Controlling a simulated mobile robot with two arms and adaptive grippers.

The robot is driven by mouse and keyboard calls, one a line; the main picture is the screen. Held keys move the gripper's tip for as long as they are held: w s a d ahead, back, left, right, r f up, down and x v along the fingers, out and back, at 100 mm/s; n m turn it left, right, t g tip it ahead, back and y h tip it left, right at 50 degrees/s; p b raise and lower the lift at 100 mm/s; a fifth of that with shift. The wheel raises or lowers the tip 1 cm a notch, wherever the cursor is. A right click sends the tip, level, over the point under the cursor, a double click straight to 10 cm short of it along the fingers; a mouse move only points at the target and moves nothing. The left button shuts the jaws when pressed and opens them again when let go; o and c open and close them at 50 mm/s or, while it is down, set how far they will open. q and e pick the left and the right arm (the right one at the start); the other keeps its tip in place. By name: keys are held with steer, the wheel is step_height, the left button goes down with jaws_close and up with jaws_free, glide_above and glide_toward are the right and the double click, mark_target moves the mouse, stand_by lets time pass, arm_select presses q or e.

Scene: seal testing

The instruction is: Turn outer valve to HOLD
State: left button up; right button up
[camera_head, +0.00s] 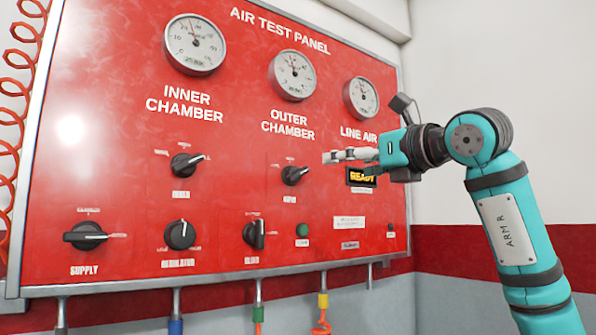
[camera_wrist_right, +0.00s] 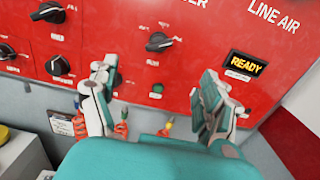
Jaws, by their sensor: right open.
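The outer valve (camera_head: 294,175) is a black knob under the OUTER CHAMBER gauge on the red panel. Its handle points right and slightly up, and its small labels are too blurred to read. My right gripper (camera_head: 335,157) is just right of and slightly above this knob in the head view, fingers pointing left along the panel. In the right wrist view its fingers (camera_wrist_right: 155,85) are spread apart with nothing between them. The outer valve (camera_wrist_right: 160,41) shows there beyond the fingers, apart from them. My left gripper is in neither view.
The inner valve (camera_head: 186,164), supply (camera_head: 86,236), regulator (camera_head: 180,234) and bleed (camera_head: 254,234) knobs share the panel (camera_head: 120,180). A green button (camera_head: 302,230) and READY display (camera_head: 361,177) are nearby. Hoses hang below. A coiled red hose (camera_head: 20,87) hangs at left.

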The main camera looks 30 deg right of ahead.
steer(key=n, duration=0.5)
steer(key=n+p, duration=0.1)
steer(key=p, duration=0.7)
glide_toward(300, 174)
steer(key=w, duration=0.3)
steer(key=w+a, duration=0.1)
steer(key=w, duration=0.5)
steer(key=shift+w+a+r, duration=0.2)
steer(key=shift+w, duration=0.1)
steer(key=shift+w+f, duration=0.2)
steer(key=shift+w, duration=0.45)
steer(key=c, duration=1.2)
